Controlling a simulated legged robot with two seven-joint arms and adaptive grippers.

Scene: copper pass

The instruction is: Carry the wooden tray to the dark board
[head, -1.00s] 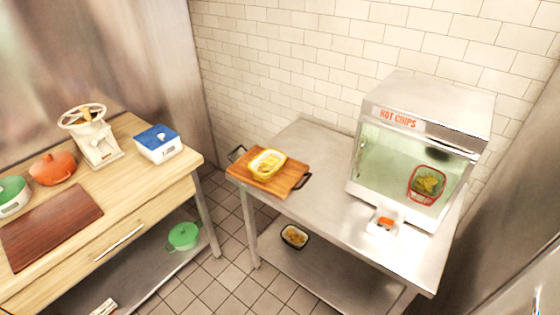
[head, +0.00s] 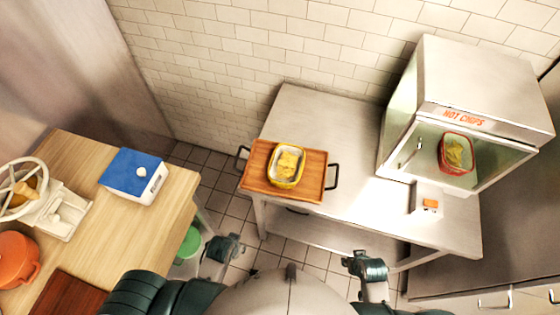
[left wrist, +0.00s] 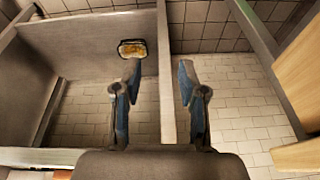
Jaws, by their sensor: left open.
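The wooden tray (head: 313,172) lies on the near left part of the steel table, its left end at the table's edge. It has a dark handle at each end. A yellow dish of food (head: 287,165) stands on it. The dark board (head: 72,295) lies on the wooden counter at lower left, only partly in view. My left gripper (head: 228,246) is low between counter and table, apart from the tray; the left wrist view shows its fingers apart and empty (left wrist: 158,75). My right gripper (head: 365,262) is in front of the steel table, below the tray; its jaw opening is unclear.
A hot chips cabinet (head: 480,95) with a red basket (head: 456,153) stands right on the steel table (head: 350,125). A blue-topped box (head: 133,175), a cream press (head: 60,212) and an orange pot (head: 16,258) stand on the counter. A floor gap separates counter and table.

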